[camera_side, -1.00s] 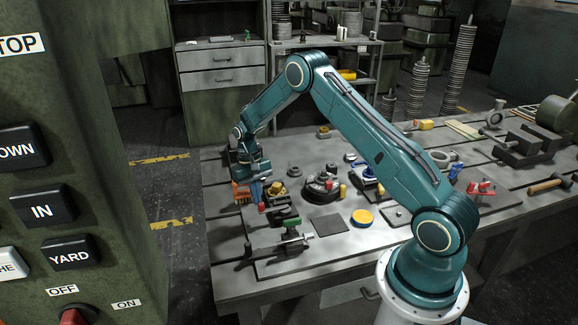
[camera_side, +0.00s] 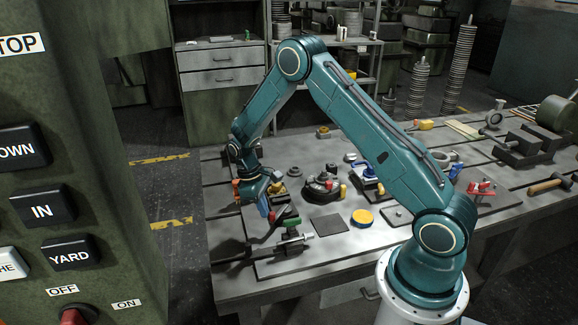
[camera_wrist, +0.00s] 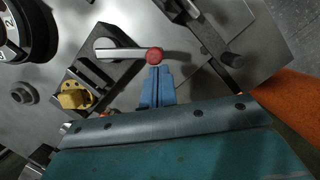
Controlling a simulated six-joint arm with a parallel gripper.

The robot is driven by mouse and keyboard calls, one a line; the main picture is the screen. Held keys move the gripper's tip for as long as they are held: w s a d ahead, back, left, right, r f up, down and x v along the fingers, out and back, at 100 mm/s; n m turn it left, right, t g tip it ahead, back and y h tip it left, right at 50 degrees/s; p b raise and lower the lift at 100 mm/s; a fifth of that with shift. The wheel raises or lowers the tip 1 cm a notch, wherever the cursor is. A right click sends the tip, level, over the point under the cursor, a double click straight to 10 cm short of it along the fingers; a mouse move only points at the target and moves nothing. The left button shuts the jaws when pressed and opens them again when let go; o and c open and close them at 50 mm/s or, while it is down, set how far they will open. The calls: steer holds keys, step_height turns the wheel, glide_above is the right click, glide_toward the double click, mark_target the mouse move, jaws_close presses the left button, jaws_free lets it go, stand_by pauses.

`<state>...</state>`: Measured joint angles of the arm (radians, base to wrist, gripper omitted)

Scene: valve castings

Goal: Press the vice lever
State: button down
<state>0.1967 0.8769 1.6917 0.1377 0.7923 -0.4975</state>
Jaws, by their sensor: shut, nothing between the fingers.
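The lever is a pale bar with a red knob (camera_wrist: 154,55) at its end. Its bar (camera_wrist: 125,53) runs left from the knob to a round pivot on a dark vice-like body (camera_wrist: 88,72). My gripper (camera_wrist: 156,70) is shut and empty, with its blue fingertips right at the near side of the red knob. I cannot tell if they touch it. In the side view my gripper (camera_side: 265,210) points down at the table's left part, with the small red knob (camera_side: 271,216) by its tips. My wrist hides part of the vice there.
A round black fixture (camera_side: 322,190) stands to the right.

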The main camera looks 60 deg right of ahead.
mark_target(281, 213)
steer(key=s+n, duration=0.2)
steer(key=n, duration=0.1)
steer(key=shift+s+a+h, duration=0.2)
steer(key=shift+h, duration=0.1)
steer(key=s+n, duration=0.2)
steer(key=shift+d+n+t+h, duration=0.1)
steer(key=shift+n+t+h, duration=0.2)
steer(key=shift+s+d+n, duration=0.25)
steer(key=shift+s+n, duration=0.45)
steer(key=shift+n, duration=0.3)
steer(key=shift+s+d, duration=0.15)
steer(key=shift+s, duration=0.3)
